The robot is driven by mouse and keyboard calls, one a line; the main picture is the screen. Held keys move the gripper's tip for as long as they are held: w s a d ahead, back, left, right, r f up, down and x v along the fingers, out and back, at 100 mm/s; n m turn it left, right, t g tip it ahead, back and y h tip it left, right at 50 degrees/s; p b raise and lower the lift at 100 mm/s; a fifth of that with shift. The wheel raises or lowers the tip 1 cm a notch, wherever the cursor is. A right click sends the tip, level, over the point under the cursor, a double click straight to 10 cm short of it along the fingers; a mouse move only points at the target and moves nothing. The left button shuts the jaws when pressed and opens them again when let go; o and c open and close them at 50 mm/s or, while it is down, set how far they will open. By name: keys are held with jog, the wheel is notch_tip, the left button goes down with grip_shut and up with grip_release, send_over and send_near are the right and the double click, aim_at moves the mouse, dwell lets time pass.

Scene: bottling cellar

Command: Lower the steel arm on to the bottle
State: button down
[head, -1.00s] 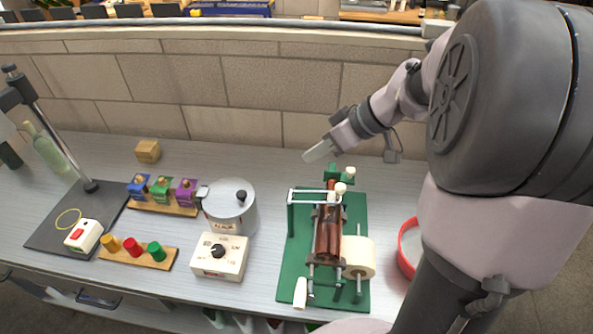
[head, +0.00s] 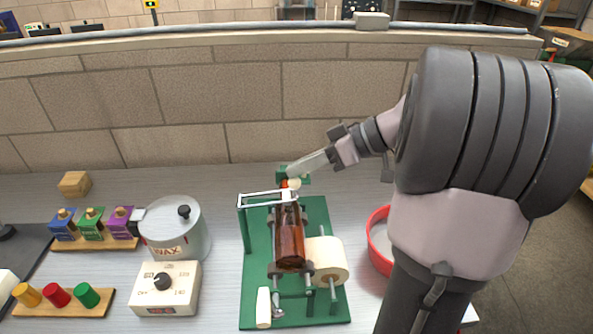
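A brown bottle (head: 290,243) lies on the rollers of a green labelling stand (head: 256,285), its neck towards the wall. The steel arm (head: 262,195) is a thin bright frame that crosses over the bottle's neck end and shoulder. I cannot tell whether it touches the glass. My gripper (head: 301,168) comes in from the right, its pale fingers slanting down to the back of the stand, close to a green block and a cream knob (head: 294,184) there. The fingers overlap in this view, so their opening and any contact are unclear.
A roll of cream labels (head: 327,260) sits right of the bottle, with a red-rimmed tub (head: 379,240) beyond it. A wax pot (head: 176,231) and a dial box (head: 166,289) stand to the left. A brick wall (head: 200,105) runs behind the bench.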

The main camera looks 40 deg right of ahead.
jog(key=shift+g, duration=0.4)
jog(key=f, duration=0.1)
jog(key=s+f, duration=0.1)
jog(key=f, duration=0.2)
jog(key=shift+s+d+b, duration=0.2)
jog(key=shift+s+b, duration=0.2)
jog(key=shift+w, duration=0.2)
jog(key=w+r+t, duration=0.1)
jog(key=w+r, duration=0.3)
jog(key=r, duration=0.2)
jog(key=s+d+r+p, duration=0.2)
jog(key=s+d+p, duration=0.1)
jog(key=s+d, duration=0.3)
jog(key=shift+d+p, duration=0.4)
jog(key=shift+d, duration=0.1)
jog(key=shift+s+r, duration=0.1)
